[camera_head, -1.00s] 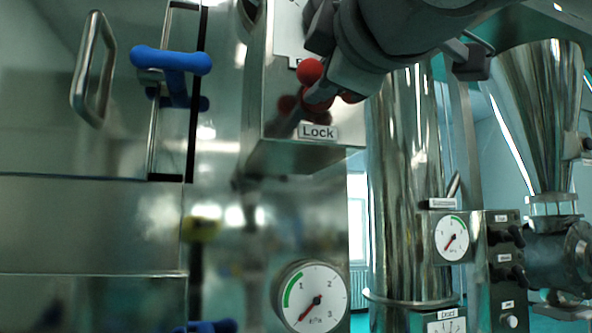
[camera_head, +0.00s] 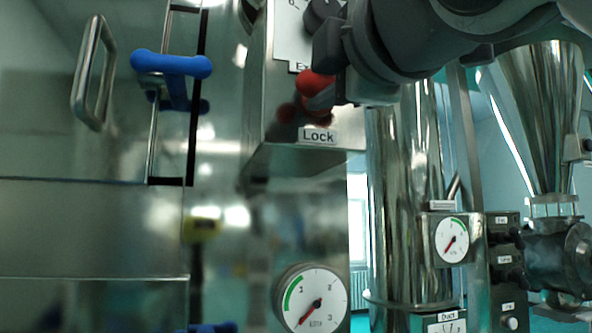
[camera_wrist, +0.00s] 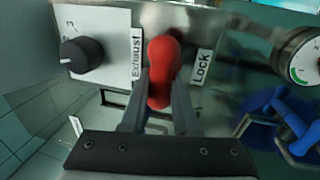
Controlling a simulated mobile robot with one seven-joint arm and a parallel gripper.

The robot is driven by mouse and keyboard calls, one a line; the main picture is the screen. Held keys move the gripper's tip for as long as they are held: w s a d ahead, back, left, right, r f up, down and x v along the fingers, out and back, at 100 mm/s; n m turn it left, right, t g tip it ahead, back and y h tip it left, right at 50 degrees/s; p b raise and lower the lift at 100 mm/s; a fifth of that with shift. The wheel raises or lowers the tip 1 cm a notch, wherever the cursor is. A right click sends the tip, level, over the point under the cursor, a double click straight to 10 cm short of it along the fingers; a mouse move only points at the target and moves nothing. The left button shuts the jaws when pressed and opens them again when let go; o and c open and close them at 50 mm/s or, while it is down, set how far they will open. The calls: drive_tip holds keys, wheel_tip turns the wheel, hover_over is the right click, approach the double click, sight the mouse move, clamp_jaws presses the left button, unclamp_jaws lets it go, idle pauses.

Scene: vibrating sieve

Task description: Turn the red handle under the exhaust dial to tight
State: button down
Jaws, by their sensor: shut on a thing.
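The red handle (camera_wrist: 163,62) shows in the wrist view between the "Exhaust" label (camera_wrist: 137,53) and the "Lock" label (camera_wrist: 201,67). It also shows in the head view (camera_head: 314,84), partly hidden by my gripper. My gripper (camera_wrist: 160,84) has its two fingers on either side of the red handle and is shut on it. In the head view my gripper (camera_head: 330,96) comes in from the upper right. The black exhaust dial (camera_wrist: 82,54) sits on its white plate beside the "Exhaust" label in the wrist view.
A pressure gauge (camera_head: 312,300) is below the lock box. A blue-handled latch (camera_head: 172,62) and a metal door handle (camera_head: 94,72) are at the left. A steel column (camera_head: 398,200) and a second gauge (camera_head: 452,240) stand at the right.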

drive_tip(key=c, duration=1.1)
unclamp_jaws()
drive_tip(key=shift+a+f, duration=0.15)
drive_tip(key=shift+f, duration=0.05)
drive_tip(key=o, duration=0.4)
drive_tip(key=shift+s+r, duration=0.1)
drive_tip(key=shift+s, duration=0.15)
drive_tip(key=shift+w, duration=0.1)
drive_tip(key=b+v, duration=0.1)
drive_tip(key=v, duration=1.6)
drive_tip(key=shift+b, duration=0.35)
